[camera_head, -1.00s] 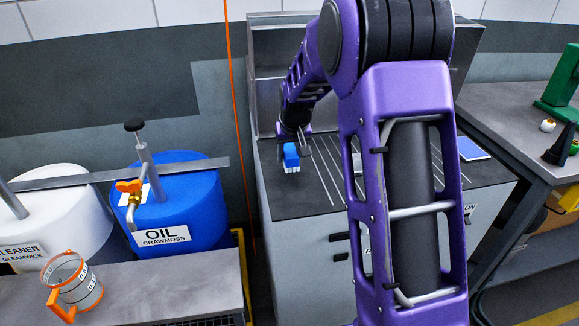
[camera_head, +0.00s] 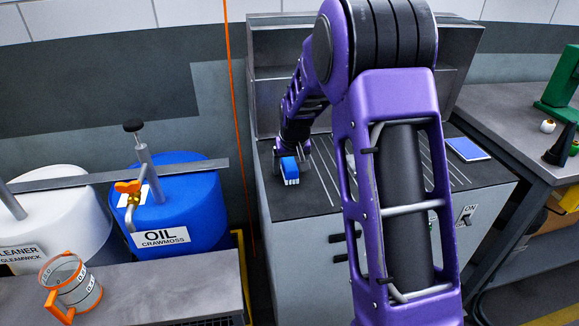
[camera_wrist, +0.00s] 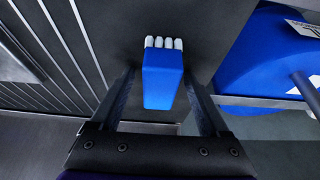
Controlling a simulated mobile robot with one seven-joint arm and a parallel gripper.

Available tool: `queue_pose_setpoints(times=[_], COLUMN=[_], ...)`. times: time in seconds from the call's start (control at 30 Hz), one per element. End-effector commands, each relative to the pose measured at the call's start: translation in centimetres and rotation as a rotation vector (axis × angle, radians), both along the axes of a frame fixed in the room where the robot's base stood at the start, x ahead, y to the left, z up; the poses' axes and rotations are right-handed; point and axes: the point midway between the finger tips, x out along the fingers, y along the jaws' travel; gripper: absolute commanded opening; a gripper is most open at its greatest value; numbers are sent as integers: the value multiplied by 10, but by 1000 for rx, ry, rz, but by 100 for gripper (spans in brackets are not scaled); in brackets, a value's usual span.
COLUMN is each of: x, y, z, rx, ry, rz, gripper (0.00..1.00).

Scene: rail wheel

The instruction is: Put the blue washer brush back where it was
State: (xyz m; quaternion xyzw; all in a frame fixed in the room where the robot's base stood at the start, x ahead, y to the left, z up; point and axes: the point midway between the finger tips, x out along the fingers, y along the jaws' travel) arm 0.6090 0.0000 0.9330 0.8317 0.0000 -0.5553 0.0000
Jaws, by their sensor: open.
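The blue washer brush (camera_head: 289,171), a blue block with white bristles, is on or just above the dark top of the grey cabinet (camera_head: 300,200), near its left front. It also shows in the wrist view (camera_wrist: 162,78), its bristle end pointing away from my gripper. My gripper (camera_wrist: 160,98) is open, with one finger on each side of the brush and gaps visible between fingers and brush. In the head view my gripper (camera_head: 291,160) is at the brush, its fingers partly hidden. I cannot tell whether the brush touches the surface.
A blue oil drum (camera_head: 185,205) and a white cleaner drum (camera_head: 60,215) stand to the left. A clear jug with orange trim (camera_head: 75,285) is on the front left bench. A blue pad (camera_head: 467,149) lies at the cabinet's right. Grooves cross the cabinet top; its middle is bare.

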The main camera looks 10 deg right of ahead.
Motion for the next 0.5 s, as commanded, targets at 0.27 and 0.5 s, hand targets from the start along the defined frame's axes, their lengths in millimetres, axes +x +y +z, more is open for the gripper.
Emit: queue_pose_setpoints(times=[0.27,0.5], x=[-2,-21], y=[0,0], z=[13,60], rx=[0,0], ry=[-3,-6], rz=[0,0], gripper=[79,79])
